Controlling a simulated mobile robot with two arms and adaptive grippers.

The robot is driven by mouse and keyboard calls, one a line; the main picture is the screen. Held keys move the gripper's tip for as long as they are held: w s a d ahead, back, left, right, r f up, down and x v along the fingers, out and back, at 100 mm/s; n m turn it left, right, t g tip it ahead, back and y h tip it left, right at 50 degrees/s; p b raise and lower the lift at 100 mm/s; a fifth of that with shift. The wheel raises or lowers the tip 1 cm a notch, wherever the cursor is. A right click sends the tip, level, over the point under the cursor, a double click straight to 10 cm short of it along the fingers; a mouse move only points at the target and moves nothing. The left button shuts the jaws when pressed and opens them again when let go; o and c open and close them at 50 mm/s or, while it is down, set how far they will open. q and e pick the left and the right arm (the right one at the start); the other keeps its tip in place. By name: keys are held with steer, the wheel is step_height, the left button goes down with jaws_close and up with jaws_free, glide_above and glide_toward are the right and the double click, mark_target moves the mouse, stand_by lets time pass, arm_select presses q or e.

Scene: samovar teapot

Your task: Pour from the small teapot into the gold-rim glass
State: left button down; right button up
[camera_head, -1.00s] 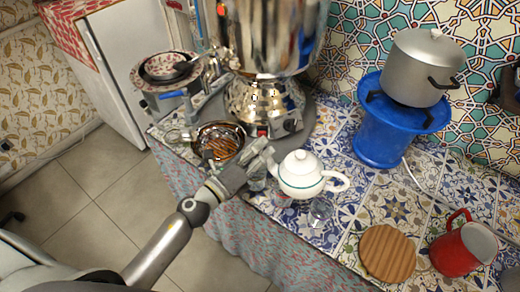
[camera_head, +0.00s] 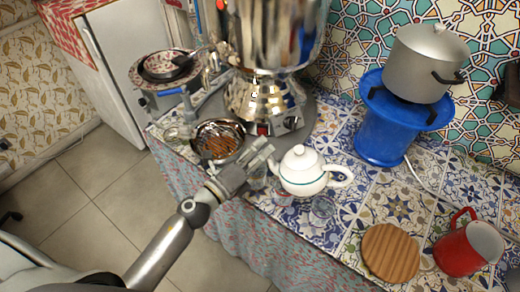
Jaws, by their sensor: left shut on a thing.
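The small teapot (camera_head: 303,178) is white with a teal band and stands upright on the tiled counter, its spout to the left and its handle to the right. My left gripper (camera_head: 264,157) is just left of the spout, shut on what looks like a clear glass (camera_head: 257,178). The glass is partly hidden by the fingers, and I cannot make out a gold rim on it. Another small clear glass (camera_head: 322,207) stands in front of the teapot. It is faint, and its rim colour cannot be told. My right gripper is not in view.
A large shiny samovar (camera_head: 262,98) stands behind on a grey tray. A metal bowl (camera_head: 219,140) is left of my gripper. A blue stand (camera_head: 385,135) with a pot, a round wooden board (camera_head: 390,252) and a red jug (camera_head: 462,250) are to the right.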

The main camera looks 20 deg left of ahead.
arm_select(q)
steer(key=shift+n+t+b, duration=0.4)
steer(key=shift+n+b, duration=0.5)
steer(key=shift+n, duration=0.6)
steer(key=shift+r, duration=0.1)
steer(key=shift+n, duration=0.3)
stand_by(0.6)
stand_by(0.9)
stand_by(2.2)
stand_by(1.2)
